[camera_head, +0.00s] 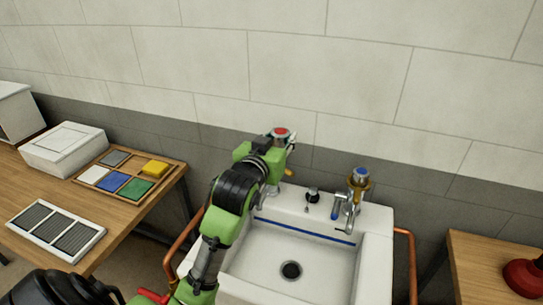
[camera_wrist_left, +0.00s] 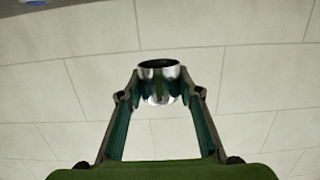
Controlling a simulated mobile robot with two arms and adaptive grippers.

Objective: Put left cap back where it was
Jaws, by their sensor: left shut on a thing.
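My left gripper (camera_head: 281,142) is raised over the left rear of the white sink (camera_head: 376,262), near the wall. It is shut on a chrome cap with a red top, the left cap (camera_head: 281,131). In the left wrist view, the fingertips of the left gripper (camera_wrist_left: 158,88) close on both sides of the chrome cap (camera_wrist_left: 158,70). The left tap (camera_head: 270,190) is mostly hidden behind my arm. I cannot tell whether the cap touches it. The right tap (camera_head: 350,205) stands at the sink's right rear with a blue-topped cap (camera_head: 361,175). My right gripper is not in view.
A wooden table (camera_head: 150,205) on the left holds a tray of coloured tiles (camera_head: 168,176), a white box (camera_head: 64,150) and a vented panel (camera_head: 55,230). A red plunger (camera_head: 523,278) rests on the right table (camera_head: 475,250). Copper pipes (camera_head: 411,265) flank the sink.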

